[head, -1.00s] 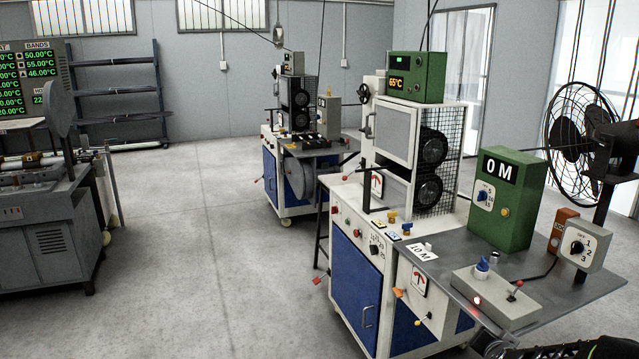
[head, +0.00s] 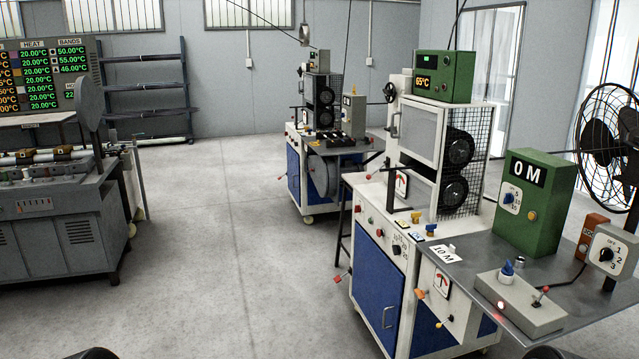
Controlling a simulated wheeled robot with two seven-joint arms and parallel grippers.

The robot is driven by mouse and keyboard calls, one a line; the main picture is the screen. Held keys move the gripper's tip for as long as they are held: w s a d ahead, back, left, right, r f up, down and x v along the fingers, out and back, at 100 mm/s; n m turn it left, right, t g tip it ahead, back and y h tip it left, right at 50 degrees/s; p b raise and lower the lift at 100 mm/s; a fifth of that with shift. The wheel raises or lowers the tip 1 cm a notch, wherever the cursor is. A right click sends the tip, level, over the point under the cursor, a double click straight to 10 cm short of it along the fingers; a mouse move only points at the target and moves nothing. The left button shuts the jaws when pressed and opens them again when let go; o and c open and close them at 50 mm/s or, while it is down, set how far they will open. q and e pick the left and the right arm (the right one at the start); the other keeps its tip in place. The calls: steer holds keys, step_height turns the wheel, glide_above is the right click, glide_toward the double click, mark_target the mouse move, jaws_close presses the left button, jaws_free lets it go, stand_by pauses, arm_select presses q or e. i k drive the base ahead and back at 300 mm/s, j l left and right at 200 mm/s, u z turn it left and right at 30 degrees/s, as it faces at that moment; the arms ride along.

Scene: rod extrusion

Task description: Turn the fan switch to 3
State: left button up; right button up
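The fan switch is a grey box with a black knob (head: 606,255) and the marks OFF, 1, 2 and 3, at the right edge of the head view. The knob is small and I cannot tell for sure which mark it points to. The black caged fan (head: 607,140) stands behind it, cut by the right edge of the picture. Neither of my grippers can be made out; only dark bits of my own body show at the bottom edge.
A grey bench top (head: 468,262) carries a green counter box (head: 535,215) reading 0 M and a control box (head: 520,308) with a blue knob and a red lever. A white and blue machine (head: 375,285) stands left of it. Open concrete floor (head: 230,260) lies at centre-left.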

mark_target(606, 254)
steer(key=z, duration=1.55)
